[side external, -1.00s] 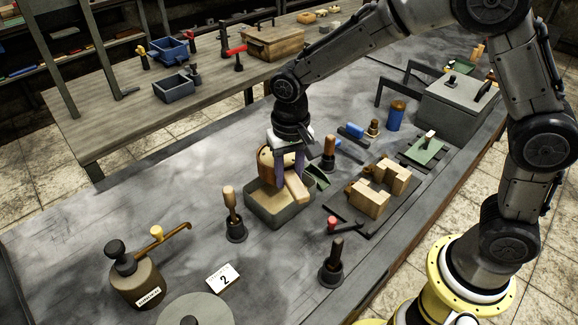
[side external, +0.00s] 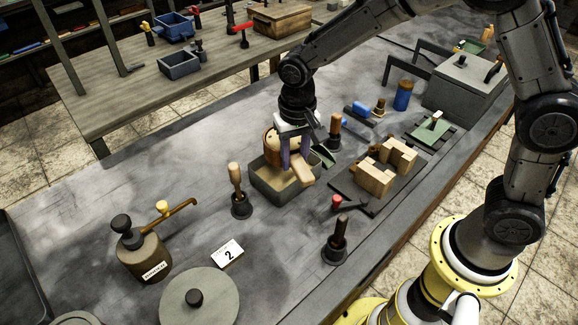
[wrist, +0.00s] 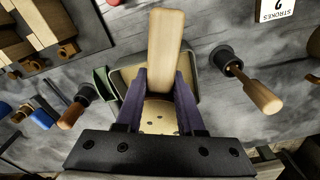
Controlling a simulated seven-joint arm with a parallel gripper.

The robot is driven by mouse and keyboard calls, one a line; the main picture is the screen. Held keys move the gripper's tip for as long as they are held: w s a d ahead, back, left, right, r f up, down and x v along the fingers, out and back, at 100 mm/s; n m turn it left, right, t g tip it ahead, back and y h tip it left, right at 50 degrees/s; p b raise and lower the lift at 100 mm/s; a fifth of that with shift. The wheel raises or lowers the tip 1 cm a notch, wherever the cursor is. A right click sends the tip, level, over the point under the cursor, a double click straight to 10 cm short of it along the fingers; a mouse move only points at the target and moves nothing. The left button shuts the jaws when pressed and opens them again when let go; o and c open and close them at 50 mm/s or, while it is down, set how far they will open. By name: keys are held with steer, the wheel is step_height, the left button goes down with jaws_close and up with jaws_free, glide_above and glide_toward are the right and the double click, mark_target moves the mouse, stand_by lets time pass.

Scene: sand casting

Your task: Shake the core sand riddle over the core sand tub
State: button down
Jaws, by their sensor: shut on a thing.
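The core sand riddle, a round wooden sieve, (side external: 269,140) is in my gripper (side external: 294,162), whose purple fingers are shut on it. Its flat wooden handle (side external: 303,176) points toward the near side. The riddle is over the grey, square core sand tub (side external: 270,187); I cannot tell whether it touches the rim. In the wrist view the handle (wrist: 165,45) rises between the fingers of my gripper (wrist: 160,80), with the riddle's holed disc (wrist: 158,117) below. The tub's rim (wrist: 122,76) shows behind. The fingers and riddle hide much of the tub's inside.
A wooden-handled tool in a dark cup (side external: 240,207) stands left of the tub, and another (side external: 335,127) behind it at right. Wooden blocks (side external: 375,180) on a dark plate lie to the right. A card marked 2 (side external: 228,253) lies in front.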

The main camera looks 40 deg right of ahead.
steer(key=shift+w+a, duration=0.35)
steer(key=shift+a, duration=0.45)
steer(key=shift+w+a, duration=0.3)
steer(key=shift+a, duration=0.45)
stand_by(2.8)
steer(key=shift+r, duration=0.1)
step_height(320, 180, up, 5)
glide_above(280, 161)
steer(key=s+a, duration=0.1)
steer(key=shift+s, duration=0.2)
stand_by(0.5)
